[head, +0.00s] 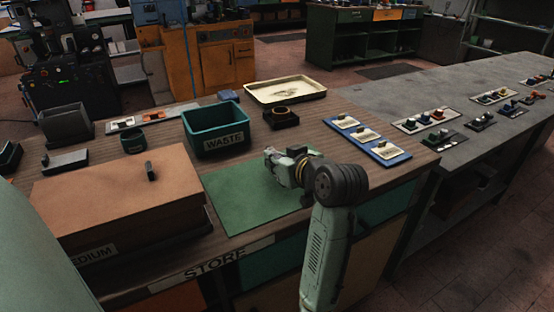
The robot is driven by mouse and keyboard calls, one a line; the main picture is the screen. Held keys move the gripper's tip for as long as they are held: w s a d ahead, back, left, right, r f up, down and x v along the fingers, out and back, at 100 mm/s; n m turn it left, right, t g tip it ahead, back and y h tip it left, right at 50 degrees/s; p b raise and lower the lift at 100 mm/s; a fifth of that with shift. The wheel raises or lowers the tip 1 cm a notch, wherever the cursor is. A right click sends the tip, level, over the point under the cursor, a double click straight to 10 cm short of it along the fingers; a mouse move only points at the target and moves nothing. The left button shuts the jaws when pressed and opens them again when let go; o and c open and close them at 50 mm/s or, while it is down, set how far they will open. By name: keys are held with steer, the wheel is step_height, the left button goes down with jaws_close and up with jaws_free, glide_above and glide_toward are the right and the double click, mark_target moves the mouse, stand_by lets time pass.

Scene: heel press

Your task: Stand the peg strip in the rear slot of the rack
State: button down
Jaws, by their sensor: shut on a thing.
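My gripper (270,158) is low over the green mat (232,197), at the mat's right side, pointing left. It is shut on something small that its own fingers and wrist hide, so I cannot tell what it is. I cannot pick out the peg strip for sure. No rack with a rear slot is clearly recognisable. A dark slotted or angled holder (66,122) stands at the left back of the table, but I cannot tell if it is the rack.
A brown box (120,195) with a dark handle fills the table's left front. The green WASTE bin (212,128), a cream tray (285,90) and a small black block (281,117) stand behind the mat. A blue board (367,138) with pale cards lies right. Grey bench beyond.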

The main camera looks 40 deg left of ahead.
steer(key=shift+f, duration=0.55)
steer(key=shift+f, duration=0.2)
steer(key=c, duration=1.6)
jaws_free()
steer(key=shift+o, duration=0.2)
steer(key=shift+r, duration=0.35)
steer(key=b+v, duration=0.2)
steer(key=v, duration=0.8)
steer(key=shift+d, duration=0.35)
steer(key=shift+s+d+r, duration=0.3)
steer(key=shift+s+d, duration=0.05)
steer(key=shift+d, duration=0.15)
